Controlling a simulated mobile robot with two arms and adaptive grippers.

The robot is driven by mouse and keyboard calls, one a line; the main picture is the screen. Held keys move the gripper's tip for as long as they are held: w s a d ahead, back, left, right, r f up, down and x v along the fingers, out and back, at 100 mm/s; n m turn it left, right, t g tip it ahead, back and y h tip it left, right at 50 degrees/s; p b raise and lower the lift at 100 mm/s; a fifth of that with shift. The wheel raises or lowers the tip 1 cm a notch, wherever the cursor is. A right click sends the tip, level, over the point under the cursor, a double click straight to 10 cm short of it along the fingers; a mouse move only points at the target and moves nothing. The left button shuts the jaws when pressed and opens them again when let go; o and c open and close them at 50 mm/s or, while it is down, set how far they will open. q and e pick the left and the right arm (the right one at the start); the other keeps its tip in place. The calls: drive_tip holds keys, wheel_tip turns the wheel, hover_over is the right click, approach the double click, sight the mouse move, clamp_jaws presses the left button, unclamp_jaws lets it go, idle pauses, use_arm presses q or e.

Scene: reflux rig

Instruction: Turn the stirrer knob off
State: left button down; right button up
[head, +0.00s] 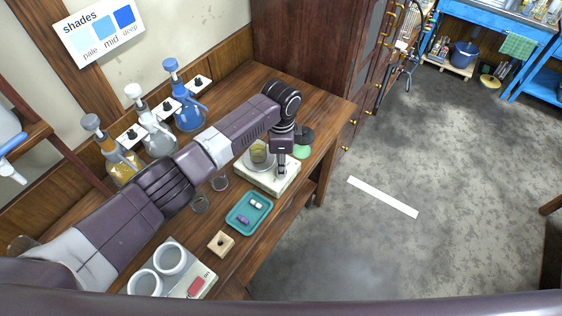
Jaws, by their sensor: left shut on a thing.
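The white stirrer (262,181) stands near the right end of the wooden bench. A glass vessel with yellowish liquid (258,153) sits on its top. My left arm reaches across the bench from the left. My left gripper (282,171) points down over the stirrer's right part, to the right of the glass, and is shut on the stirrer knob. The knob itself is hidden by the fingers, so its setting cannot be read. My right gripper is not in view.
A teal tray (235,225) with small items lies in front of the stirrer. A wooden block (221,244) and a grey unit with two round wells (203,287) are nearer. Flasks with blue, clear and amber contents (188,118) line the wall. A green round object (301,152) is behind the gripper.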

use_arm(q)
drive_tip(key=shift+w+r+n, duration=0.1)
drive_tip(key=shift+r+n, duration=0.05)
drive_tip(key=shift+n, duration=0.25)
drive_tip(key=c, duration=2)
unclamp_jaws()
drive_tip(key=shift+c, duration=0.2)
wheel_tip(320, 180, up, 12)
